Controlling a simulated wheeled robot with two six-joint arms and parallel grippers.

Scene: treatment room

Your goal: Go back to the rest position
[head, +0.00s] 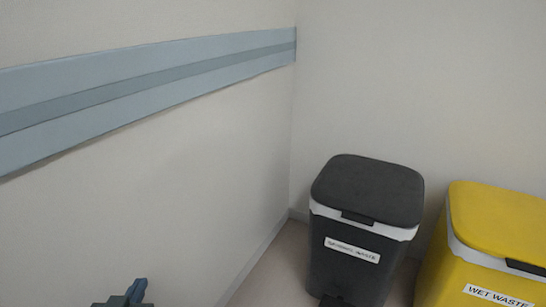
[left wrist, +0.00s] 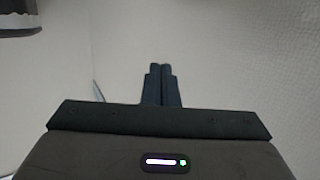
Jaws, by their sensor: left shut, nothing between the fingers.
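My left gripper (head: 136,290) shows at the bottom edge of the head view, left of the middle, in front of the pale wall. In the left wrist view its two dark fingers (left wrist: 161,68) are together, with nothing between them. The fingers point at a plain pale surface. My right gripper is in neither view.
A dark grey pedal bin (head: 345,270) with a closed lid stands in the corner. A yellow bin (head: 455,278) labelled "WET WASTE" stands to its right, lid closed. A blue-grey rail (head: 150,88) runs along the left wall. A little bare floor (head: 285,270) shows left of the dark bin.

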